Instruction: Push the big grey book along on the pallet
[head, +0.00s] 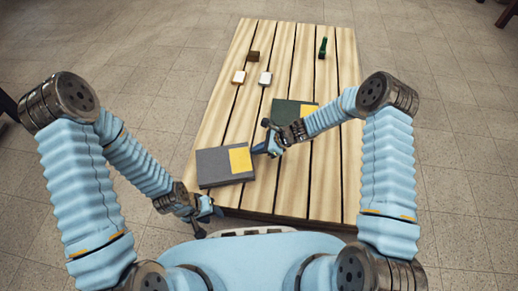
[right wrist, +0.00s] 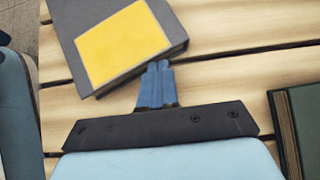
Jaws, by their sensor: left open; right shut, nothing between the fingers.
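The big grey book (head: 215,167) lies flat at the near left of the wooden pallet (head: 286,199), with a yellow patch on its right side. It also shows in the right wrist view (right wrist: 75,22), at the top left. My right gripper (head: 259,149) is shut and empty, just right of the book's yellow end. In the right wrist view its blue fingertips (right wrist: 158,68) are close to the book's edge; I cannot tell if they touch. My left gripper (head: 208,218) is open and empty, off the pallet's near left corner.
A dark green book (head: 287,110) with a yellow patch lies behind my right gripper, partly hidden by my right arm. Two white blocks (head: 239,77) (head: 265,78), a brown block (head: 253,56) and a green bottle-like thing (head: 323,47) stand farther back. Bare slats lie between.

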